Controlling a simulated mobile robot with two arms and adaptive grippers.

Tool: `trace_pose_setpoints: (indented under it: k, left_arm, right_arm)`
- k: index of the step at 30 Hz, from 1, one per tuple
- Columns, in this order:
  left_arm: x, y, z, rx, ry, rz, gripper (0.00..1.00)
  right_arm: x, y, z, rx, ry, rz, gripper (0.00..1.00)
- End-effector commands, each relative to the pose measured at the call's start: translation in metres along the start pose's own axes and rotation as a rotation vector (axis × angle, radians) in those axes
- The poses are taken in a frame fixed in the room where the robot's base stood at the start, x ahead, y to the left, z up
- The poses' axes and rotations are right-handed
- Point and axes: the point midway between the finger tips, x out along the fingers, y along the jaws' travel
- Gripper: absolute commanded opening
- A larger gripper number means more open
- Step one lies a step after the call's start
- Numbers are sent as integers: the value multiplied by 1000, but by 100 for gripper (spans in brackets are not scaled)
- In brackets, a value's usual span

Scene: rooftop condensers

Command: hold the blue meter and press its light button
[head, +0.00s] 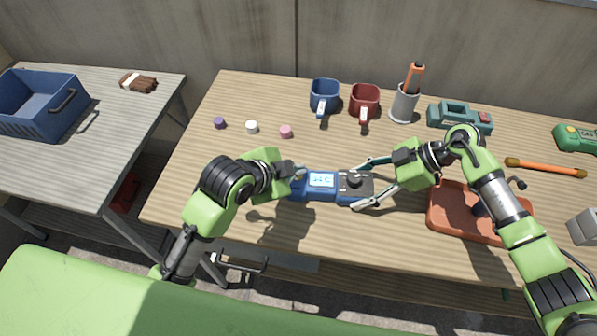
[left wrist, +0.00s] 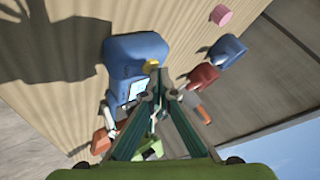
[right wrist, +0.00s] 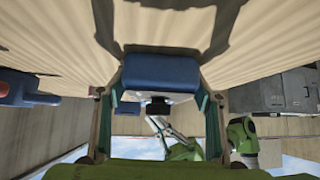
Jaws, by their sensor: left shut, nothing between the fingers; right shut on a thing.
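The blue meter (head: 316,194) lies lengthwise between my two grippers; its screen (head: 321,180) glows pale cyan with dark digits. A dark dial is at its right part. My right gripper (head: 361,187) is shut on the meter from the right, one finger along each side. The meter's blue end (right wrist: 160,70) sits between those fingers in the right wrist view. My left gripper (head: 296,173) is shut and empty at the meter's left end. In the left wrist view its closed tips (left wrist: 157,77) are right by a yellow button (left wrist: 152,65) on the meter. I cannot tell whether they touch.
Behind stand a blue mug (head: 323,96), a red mug (head: 364,101), a grey cup (head: 403,104) and a teal device (head: 460,117). A red-brown tray (head: 450,222) lies under my right arm. A blue crate (head: 40,103) is on the left table. The wooden table's front left is clear.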

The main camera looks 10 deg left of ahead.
Motion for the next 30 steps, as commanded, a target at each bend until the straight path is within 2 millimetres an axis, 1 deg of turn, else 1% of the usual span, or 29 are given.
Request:
trace_pose_setpoints:
  k: [6,17,30]
  left_arm:
    - [-6,-5,-4,1,0,-1,0]
    - [-9,-7,-7,1,1,-2,0]
    - [-40,-30,-29,2,1,-3,0]
  right_arm:
    - [0,0,0,0,0,0,41]
    - [0,0,0,0,0,0,41]
    - [0,0,0,0,0,0,41]
